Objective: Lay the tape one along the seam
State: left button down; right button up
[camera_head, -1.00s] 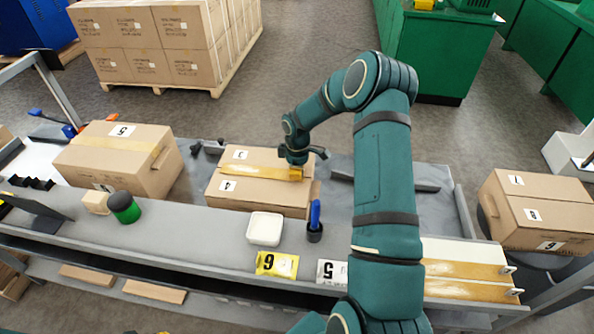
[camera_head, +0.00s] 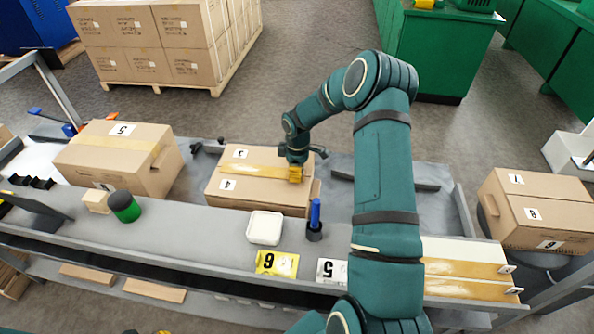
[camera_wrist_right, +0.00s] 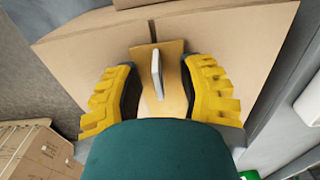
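A tan strip of tape (camera_head: 243,170) lies along the top of the carton marked 3 and 4 (camera_head: 262,191), between the two labels. My right gripper (camera_head: 295,174) is at the strip's right end, pointing down at the carton. In the right wrist view, its yellow fingers (camera_wrist_right: 158,92) stand apart on either side of a pale upright tab (camera_wrist_right: 157,72) on the tape (camera_wrist_right: 172,52); neither finger appears to press on it. The carton's seam runs on past the tape's end there. Only a small yellow piece, possibly my left gripper, shows at the head view's bottom edge.
Two more tabbed tape strips (camera_head: 468,279) lie on the bench at right, partly behind my arm. A white dish (camera_head: 265,228), a blue pen in a dark cup (camera_head: 315,228) and a green-and-black jar (camera_head: 124,207) stand on the front ledge. Cartons stand left (camera_head: 119,160) and right (camera_head: 540,211).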

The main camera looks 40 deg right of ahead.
jog(key=shift+r, duration=0.1)
notch_tip(320, 180, up, 12)
dwell(0.5)
dwell(0.5)
